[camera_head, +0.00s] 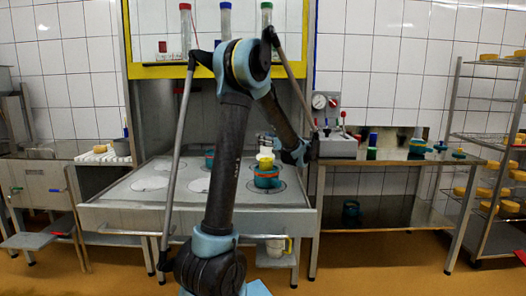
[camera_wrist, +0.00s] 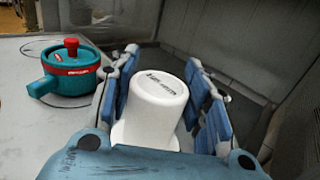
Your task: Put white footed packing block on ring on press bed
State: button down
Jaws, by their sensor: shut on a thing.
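A white footed block (camera_wrist: 155,105) stands between the fingers in the wrist view, with dark lettering on its face and a wider foot at the palm end. My gripper (camera_wrist: 162,100) is shut on it, with blue fingers on both sides. In the head view my gripper (camera_head: 294,156) hangs over the right part of the press bed (camera_head: 125,196); the block cannot be told clearly there. Which ring is meant cannot be told.
Another teal mould (camera_head: 208,158) stands farther back. The wrist view shows a teal pot with a red knob (camera_wrist: 68,75). The bed's left part is clear.

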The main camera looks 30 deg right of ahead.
aim_at(265, 147)
jog(key=shift+f, duration=2.05)
jog(key=c, duration=0.8)
grip_release()
jog(key=shift+f, duration=0.1)
jog(key=v, duration=1.2)
